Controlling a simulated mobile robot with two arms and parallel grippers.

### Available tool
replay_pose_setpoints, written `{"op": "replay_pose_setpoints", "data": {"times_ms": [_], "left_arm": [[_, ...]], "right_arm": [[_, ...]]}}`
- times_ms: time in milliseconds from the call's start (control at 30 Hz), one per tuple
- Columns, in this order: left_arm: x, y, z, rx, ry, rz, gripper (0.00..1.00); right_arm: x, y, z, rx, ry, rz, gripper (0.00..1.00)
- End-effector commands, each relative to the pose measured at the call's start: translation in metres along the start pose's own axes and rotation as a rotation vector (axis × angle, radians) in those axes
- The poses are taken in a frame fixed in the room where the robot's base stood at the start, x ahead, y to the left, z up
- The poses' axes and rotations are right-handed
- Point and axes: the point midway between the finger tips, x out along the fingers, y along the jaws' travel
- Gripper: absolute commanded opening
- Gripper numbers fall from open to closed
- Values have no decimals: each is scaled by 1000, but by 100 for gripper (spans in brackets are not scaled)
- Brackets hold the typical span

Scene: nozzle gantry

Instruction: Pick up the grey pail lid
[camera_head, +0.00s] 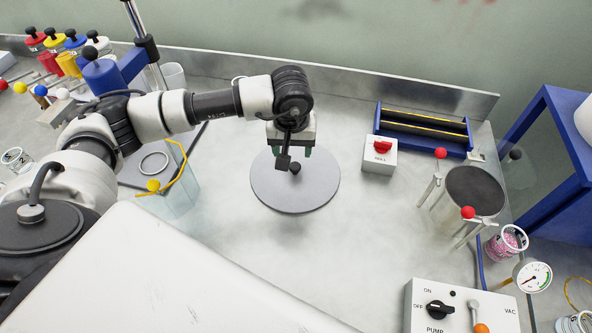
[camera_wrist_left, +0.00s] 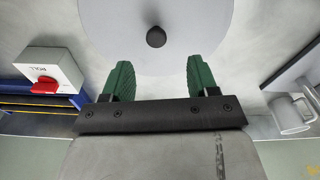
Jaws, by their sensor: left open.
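The grey pail lid (camera_head: 318,193) is a flat round disc with a small dark knob (camera_head: 295,168) at its middle. It lies on the metal bench top. My left gripper (camera_head: 290,153) is over the far part of the lid, behind the knob in the head view. In the left wrist view the gripper (camera_wrist_left: 159,80) is open, with its two green fingers apart. The lid (camera_wrist_left: 110,40) and its knob (camera_wrist_left: 156,37) lie beyond the fingertips, the knob roughly centred between them. Nothing is between the fingers. My right gripper is not in view.
A box with a red switch marked ROLL (camera_head: 378,158) stands right of the lid, before a blue roller unit (camera_head: 425,133). A clear container with a yellow handle (camera_head: 178,195) stands left. A pump box (camera_head: 462,306) is front right.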

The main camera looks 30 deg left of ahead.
Motion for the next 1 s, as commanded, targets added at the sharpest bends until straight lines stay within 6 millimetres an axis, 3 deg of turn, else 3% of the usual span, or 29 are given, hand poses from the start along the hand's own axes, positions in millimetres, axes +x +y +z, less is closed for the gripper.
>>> {"op": "replay_pose_setpoints", "data": {"times_ms": [100,367,600,900,1000], "left_arm": [[16,0,0,-1,-3,-1,59],[37,3,-2,-1,-3,-1,59],[71,6,-4,-1,-2,-1,59],[79,6,-4,1,1,1,59],[79,6,-4,1,1,1,45]], "right_arm": [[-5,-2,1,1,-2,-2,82],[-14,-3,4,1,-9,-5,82],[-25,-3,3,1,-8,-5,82],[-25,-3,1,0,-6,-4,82],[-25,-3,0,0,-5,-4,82]]}}
